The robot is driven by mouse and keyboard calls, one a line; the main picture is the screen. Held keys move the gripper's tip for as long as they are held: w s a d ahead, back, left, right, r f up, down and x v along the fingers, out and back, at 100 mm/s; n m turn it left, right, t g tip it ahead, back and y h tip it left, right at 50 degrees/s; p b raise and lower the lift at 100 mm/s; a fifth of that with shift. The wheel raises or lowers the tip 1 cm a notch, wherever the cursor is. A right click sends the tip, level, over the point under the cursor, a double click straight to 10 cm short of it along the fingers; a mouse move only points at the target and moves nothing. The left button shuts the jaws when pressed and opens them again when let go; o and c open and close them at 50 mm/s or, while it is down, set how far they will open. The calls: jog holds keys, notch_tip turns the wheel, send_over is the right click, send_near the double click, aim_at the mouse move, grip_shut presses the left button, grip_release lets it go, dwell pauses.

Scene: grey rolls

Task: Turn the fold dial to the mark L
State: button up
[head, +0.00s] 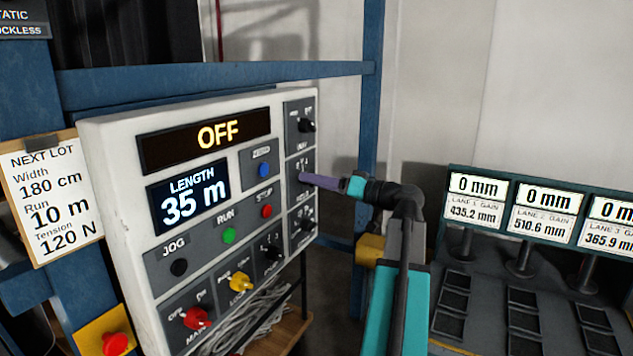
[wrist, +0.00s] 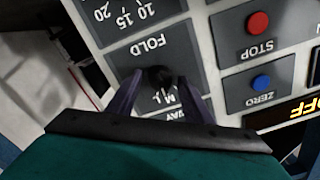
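The fold dial (wrist: 160,77) is a small black knob on a grey plate, seen upside down in the wrist view. The word FOLD and the marks M and L show beside it. Its pointer direction cannot be made out. My gripper (wrist: 159,78) has its two purple fingers on either side of the knob, with a small gap seeming to show at each side. Other marks are hidden by the fingers. In the head view my gripper (head: 308,179) reaches the middle plate of the panel's right column and covers most of the dial.
The white control panel (head: 100,150) carries another dial above (head: 307,125) and one below (head: 308,225). STOP (head: 267,211), RUN (head: 229,235) and JOG (head: 179,267) buttons are to the left. A blue post (head: 370,120) stands behind my arm. Lane displays (head: 478,200) stand at right.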

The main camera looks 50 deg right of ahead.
jog(key=c, duration=0.9)
jog(key=shift+m, duration=3)
jog(key=o, duration=1.1)
